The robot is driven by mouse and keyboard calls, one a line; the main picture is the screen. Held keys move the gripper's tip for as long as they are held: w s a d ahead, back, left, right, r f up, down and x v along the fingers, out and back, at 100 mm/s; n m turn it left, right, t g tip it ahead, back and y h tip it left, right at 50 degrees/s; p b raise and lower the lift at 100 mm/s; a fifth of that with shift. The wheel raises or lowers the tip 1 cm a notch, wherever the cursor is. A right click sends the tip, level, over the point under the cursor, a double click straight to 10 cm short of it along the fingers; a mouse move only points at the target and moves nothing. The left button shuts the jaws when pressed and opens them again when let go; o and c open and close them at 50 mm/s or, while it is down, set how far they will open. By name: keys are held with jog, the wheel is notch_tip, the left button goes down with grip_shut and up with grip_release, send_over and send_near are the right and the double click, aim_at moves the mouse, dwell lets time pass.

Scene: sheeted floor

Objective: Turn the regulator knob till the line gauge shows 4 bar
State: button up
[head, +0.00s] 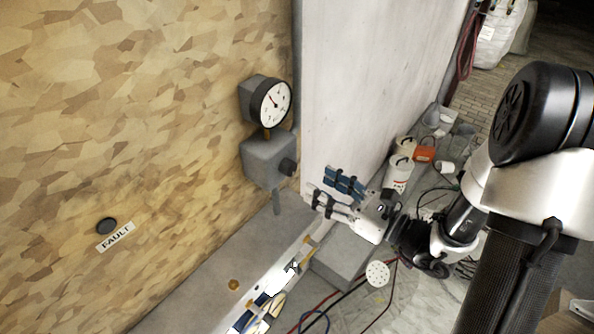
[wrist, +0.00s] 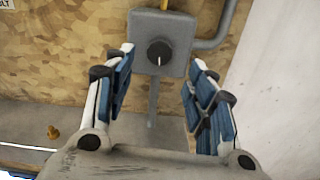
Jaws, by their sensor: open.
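The regulator is a grey box (head: 266,160) on the chipboard wall, with a black knob (head: 288,166) on its front. In the wrist view the knob (wrist: 159,53) is dark and round, with a pale line pointing downward. The line gauge (head: 270,102) is a white dial with a black rim above the box. My gripper (head: 330,192) is open and empty, to the right of the knob in the head view. In the wrist view the knob lies ahead, between and beyond the blue-padded fingers, apart from them.
A white wall panel (head: 370,80) stands close to the right of the regulator. A FAULT label (head: 115,237) and a dark button (head: 106,226) are on the wall at left. Containers (head: 399,172) and cables (head: 345,295) lie on the floor. A pipe (wrist: 214,38) leaves the box to the right.

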aim_at(293, 169)
jog(key=x, duration=0.8)
jog(key=c, duration=1.1)
jog(key=shift+o, duration=0.2)
jog(key=shift+d+m+p, duration=0.1)
jog(key=shift+m+p, duration=0.5)
jog(key=shift+m, duration=0.3)
jog(key=o, duration=1.1)
jog(key=shift+c, duration=0.2)
